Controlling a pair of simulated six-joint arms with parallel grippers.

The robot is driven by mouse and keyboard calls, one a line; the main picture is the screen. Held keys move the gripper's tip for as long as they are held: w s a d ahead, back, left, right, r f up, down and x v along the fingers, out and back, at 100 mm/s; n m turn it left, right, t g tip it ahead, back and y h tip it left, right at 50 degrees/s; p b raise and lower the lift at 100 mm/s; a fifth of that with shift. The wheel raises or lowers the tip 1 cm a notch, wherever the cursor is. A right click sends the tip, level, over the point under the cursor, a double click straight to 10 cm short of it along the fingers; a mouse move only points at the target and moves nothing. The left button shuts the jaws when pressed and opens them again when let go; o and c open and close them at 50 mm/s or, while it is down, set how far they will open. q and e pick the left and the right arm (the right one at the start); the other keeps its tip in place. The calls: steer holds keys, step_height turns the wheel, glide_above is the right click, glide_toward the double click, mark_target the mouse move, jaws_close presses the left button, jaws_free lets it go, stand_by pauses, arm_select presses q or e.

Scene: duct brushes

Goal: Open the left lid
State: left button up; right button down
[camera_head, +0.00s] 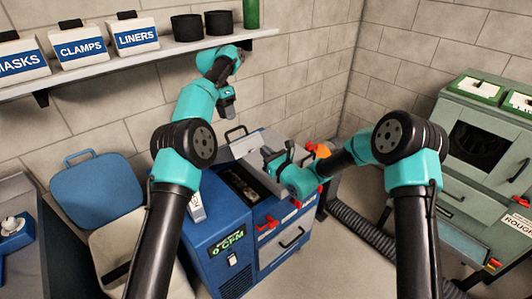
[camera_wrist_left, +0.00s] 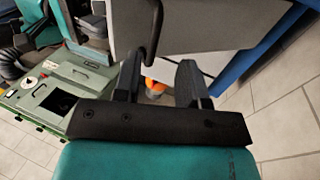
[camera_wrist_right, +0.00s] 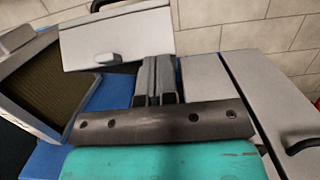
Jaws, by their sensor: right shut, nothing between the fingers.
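The blue machine (camera_head: 222,222) stands at the wall with a dark opening (camera_head: 240,186) in its top. A grey lid (camera_head: 243,147) with a black handle (camera_head: 236,132) is tilted up behind the opening. My left gripper (camera_head: 229,110) is above this lid, apart from the handle in the head view. In the left wrist view its fingers (camera_wrist_left: 158,78) are spread and empty, with a dark handle (camera_wrist_left: 153,28) close to the left finger. My right gripper (camera_head: 271,157) is shut and empty over the machine's right part; its fingers (camera_wrist_right: 159,66) are together in the right wrist view.
A pale panel with a latch (camera_wrist_right: 115,35) and a framed dark filter (camera_wrist_right: 38,82) lie left of my right fingers. A green machine (camera_head: 485,150) stands at right. A shelf (camera_head: 150,55) with labelled bins hangs behind. A hose (camera_head: 355,222) lies on the floor.

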arm_select(q)
steer(key=a+f+n+t+h, duration=0.1)
steer(key=a+f+n+t, duration=0.2)
steer(key=a, duration=0.7)
steer(key=a+f+n+t+h, duration=0.1)
steer(key=a+f+n, duration=0.1)
steer(key=a+f, duration=0.5)
steer(key=s+a+f+n+t+y, duration=0.1)
steer(key=s+a+f, duration=0.15)
steer(key=a, duration=0.35)
steer(key=s+a+f+n+t+y, duration=0.1)
steer(key=s+a+n, duration=0.1)
steer(key=s+a, duration=0.35)
steer(key=s+d+f+m+g, duration=0.15)
steer(key=s+d+f, duration=0.35)
steer(key=s, duration=0.5)
steer(key=s+d+f+m+g+h, duration=0.1)
steer(key=s+d+f+m, duration=0.15)
steer(key=s+f, duration=0.6)
steer(key=s+d+f+m+g, duration=0.1)
steer(key=s+d+f, duration=0.3)
steer(key=s, duration=0.7)
steer(key=s+d+f+n, duration=0.5)
steer(key=d+f+n, duration=0.3)
steer(key=d, duration=0.3)
steer(key=shift+s+d+f+t, duration=0.2)
steer(key=shift+f+t, duration=0.25)
steer(key=shift+f, duration=0.05)
